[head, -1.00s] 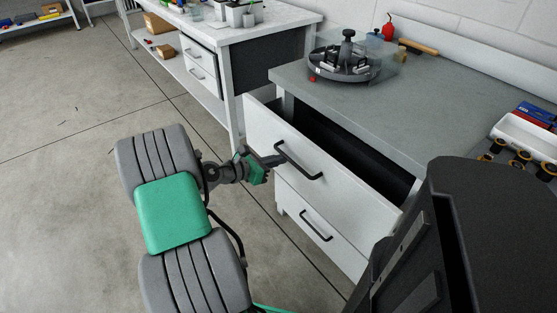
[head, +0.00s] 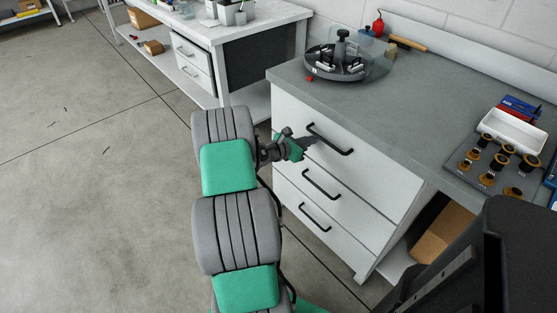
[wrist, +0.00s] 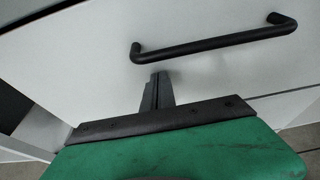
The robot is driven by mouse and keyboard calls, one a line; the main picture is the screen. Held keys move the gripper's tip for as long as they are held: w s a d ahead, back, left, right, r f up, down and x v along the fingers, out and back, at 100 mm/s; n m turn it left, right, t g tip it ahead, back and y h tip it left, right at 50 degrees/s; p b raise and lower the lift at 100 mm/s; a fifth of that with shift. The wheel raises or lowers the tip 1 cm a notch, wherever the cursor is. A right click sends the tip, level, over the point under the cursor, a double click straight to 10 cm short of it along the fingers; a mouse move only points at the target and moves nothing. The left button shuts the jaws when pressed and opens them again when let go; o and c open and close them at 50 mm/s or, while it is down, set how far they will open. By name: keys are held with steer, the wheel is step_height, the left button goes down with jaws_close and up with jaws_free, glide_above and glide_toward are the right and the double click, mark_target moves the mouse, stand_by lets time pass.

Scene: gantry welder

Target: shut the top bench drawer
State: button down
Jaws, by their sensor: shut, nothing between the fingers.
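The top bench drawer (head: 300,117) is the uppermost of three white drawers in the grey-topped bench. Its front looks flush with the drawers below, and no opening shows above it. Its black bar handle (head: 331,139) also shows in the wrist view (wrist: 215,40). My gripper (head: 308,141) is at the drawer front, just below the left end of the handle. In the wrist view its fingers (wrist: 157,90) are together and empty, pointing at the white front under the handle's left end. They look to be at or very near the surface; I cannot tell whether they touch.
The middle drawer (head: 290,172) and bottom drawer (head: 285,199) look shut. A second white bench (head: 262,28) is behind at left. The floor at left is open.

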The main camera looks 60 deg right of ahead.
steer(key=shift+d+r, duration=0.3)
steer(key=shift+r, duration=0.1)
steer(key=w+a+r+m+t+y+p, duration=0.25)
steer(key=w+a+r, duration=0.35)
steer(key=a, duration=0.5)
steer(key=w+a+r+m+t+y+p, duration=0.2)
steer(key=w+a+r+m+p, duration=0.15)
steer(key=w+a, duration=0.55)
steer(key=w+a+r+m+t+y+p, duration=0.2)
steer(key=w+a+r+m+p, duration=0.3)
steer(key=a, duration=0.7)
steer(key=s+a+r+m+t+y+p, duration=0.1)
steer(key=a+r, duration=0.4)
steer(key=a, duration=0.9)
steer(key=s+a+r+m+t+y+p, duration=0.1)
steer(key=a+r+y, duration=0.5)
steer(key=a, duration=0.8)
steer(key=shift+s+a+r+p, duration=0.25)
steer(key=shift+s+p, duration=0.55)
steer(key=shift+p, duration=0.4)
steer(key=shift+t, duration=0.25)
